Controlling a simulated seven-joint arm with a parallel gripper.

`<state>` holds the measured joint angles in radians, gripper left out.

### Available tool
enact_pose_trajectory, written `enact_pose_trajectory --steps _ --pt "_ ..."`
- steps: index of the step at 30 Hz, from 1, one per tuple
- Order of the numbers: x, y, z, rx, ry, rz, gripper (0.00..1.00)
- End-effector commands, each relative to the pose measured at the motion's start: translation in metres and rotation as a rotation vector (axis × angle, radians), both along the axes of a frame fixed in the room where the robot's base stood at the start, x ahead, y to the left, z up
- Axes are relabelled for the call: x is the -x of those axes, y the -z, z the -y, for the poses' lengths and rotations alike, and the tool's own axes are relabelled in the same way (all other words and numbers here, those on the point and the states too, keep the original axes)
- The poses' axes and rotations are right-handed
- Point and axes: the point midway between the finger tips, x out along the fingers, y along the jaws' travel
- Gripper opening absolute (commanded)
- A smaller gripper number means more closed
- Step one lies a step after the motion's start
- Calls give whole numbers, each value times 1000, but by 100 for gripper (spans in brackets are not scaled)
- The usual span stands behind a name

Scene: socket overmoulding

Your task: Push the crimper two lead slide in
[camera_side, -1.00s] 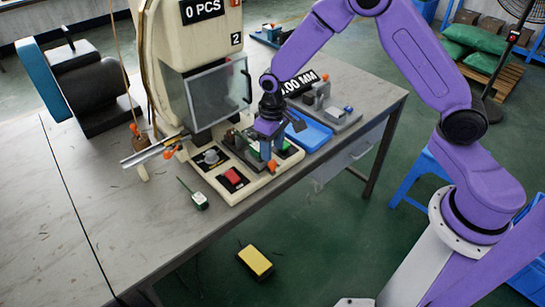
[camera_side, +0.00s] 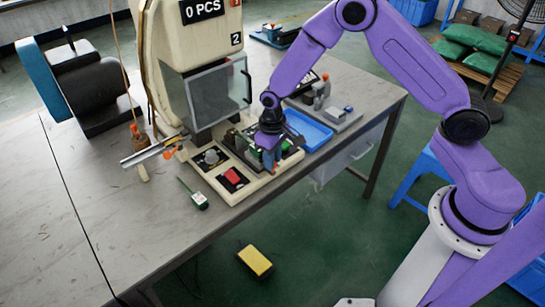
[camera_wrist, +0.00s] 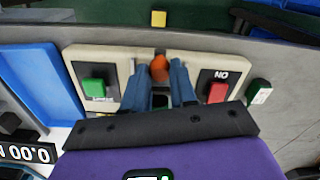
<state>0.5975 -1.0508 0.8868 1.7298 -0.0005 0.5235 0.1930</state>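Crimper two is the cream machine (camera_side: 190,40) marked 2, with a clear guard (camera_side: 218,92). The lead slide is at its front base, mostly hidden by my gripper in the side view. The slide's orange knob (camera_wrist: 160,67) shows between the fingertips in the wrist view. My gripper (camera_side: 270,155) points down at the machine's front edge. In the wrist view the gripper (camera_wrist: 161,72) sits between a green button (camera_wrist: 97,88) and a red button (camera_wrist: 217,91).
A blue tray (camera_side: 308,130) and a grey fixture (camera_side: 335,112) stand right of the base. A small green-and-white box (camera_side: 200,200) lies on the table in front. A yellow pedal (camera_side: 255,262) is on the floor.

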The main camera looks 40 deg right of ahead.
Motion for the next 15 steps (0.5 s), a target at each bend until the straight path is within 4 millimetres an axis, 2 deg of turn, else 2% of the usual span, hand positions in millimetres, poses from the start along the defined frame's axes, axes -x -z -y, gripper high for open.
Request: enact_pose_trajectory --steps 5,15 --pt "-8 0 0 0 0 0 0" --pt "-59 1 -1 0 0 1 0"
